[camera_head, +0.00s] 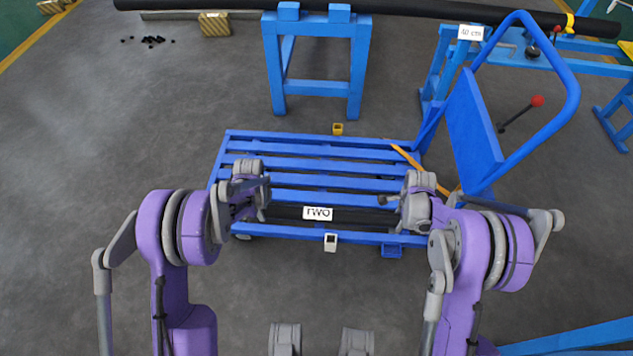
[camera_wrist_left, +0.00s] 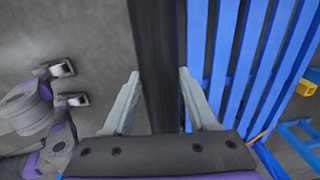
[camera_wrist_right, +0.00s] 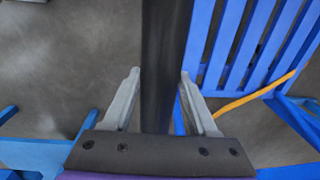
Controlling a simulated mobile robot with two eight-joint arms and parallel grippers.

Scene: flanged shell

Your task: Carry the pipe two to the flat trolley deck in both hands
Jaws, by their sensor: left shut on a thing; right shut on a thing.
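The pipe two (camera_head: 365,216) is a dark, straight pipe with a white "TWO" label (camera_head: 318,213). It lies crosswise over the near edge of the blue slatted trolley deck (camera_head: 300,137); I cannot tell how high it is above it. My left gripper (camera_head: 258,196) is shut on the pipe near its left part. In the left wrist view the pipe (camera_wrist_left: 155,60) passes between the fingers (camera_wrist_left: 160,85). My right gripper (camera_head: 405,203) is shut on its right part. In the right wrist view the pipe (camera_wrist_right: 163,60) runs between the fingers (camera_wrist_right: 160,85). The pipe's ends are hidden by my grippers.
The trolley's blue handle (camera_head: 572,95) and panel rise at right. An orange strap (camera_head: 408,157) lies at the deck's right end. A blue stand (camera_head: 316,88) is behind.

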